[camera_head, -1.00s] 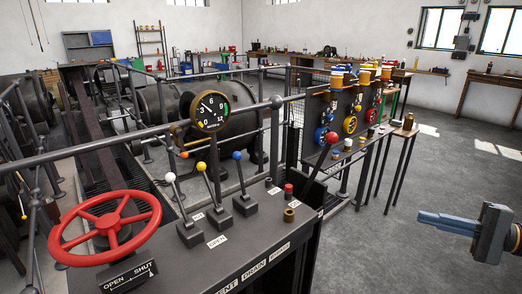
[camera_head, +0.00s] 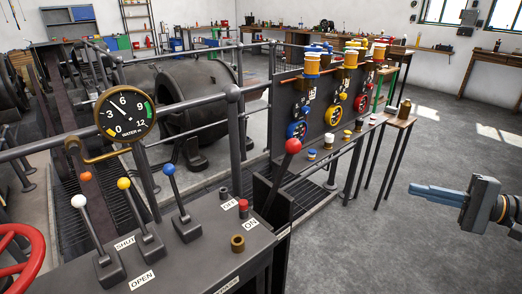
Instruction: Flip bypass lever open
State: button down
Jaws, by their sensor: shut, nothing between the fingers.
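Three levers stand in a row on the dark console (camera_head: 195,262) at lower left: a white-knobbed lever (camera_head: 79,202), a yellow-knobbed lever (camera_head: 124,184) and a blue-knobbed lever (camera_head: 169,170). All three lean toward the back. A SHUT label (camera_head: 125,242) lies on the far side and an OPEN label (camera_head: 142,279) on the near side. The lever names on the front edge are mostly unreadable now; in the earlier view the third one, possibly BYPASS, lies nearest the blue lever. My gripper (camera_head: 412,189) is shut and empty, over the floor at right, well apart from the levers.
A red handwheel (camera_head: 18,258) is cut off at the left edge. A gauge (camera_head: 125,114) and a railing stand behind the levers. A red-knobbed lever (camera_head: 293,146) and push buttons are at the console's right end. A panel with coloured dials stands beyond. The floor at right is clear.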

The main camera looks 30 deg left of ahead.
aim_at(169, 169)
jog(key=u, duration=0.5)
jog(key=i, duration=0.7)
jog(key=u, duration=1.1)
jog(key=i, duration=0.35)
jog(key=u, duration=0.3)
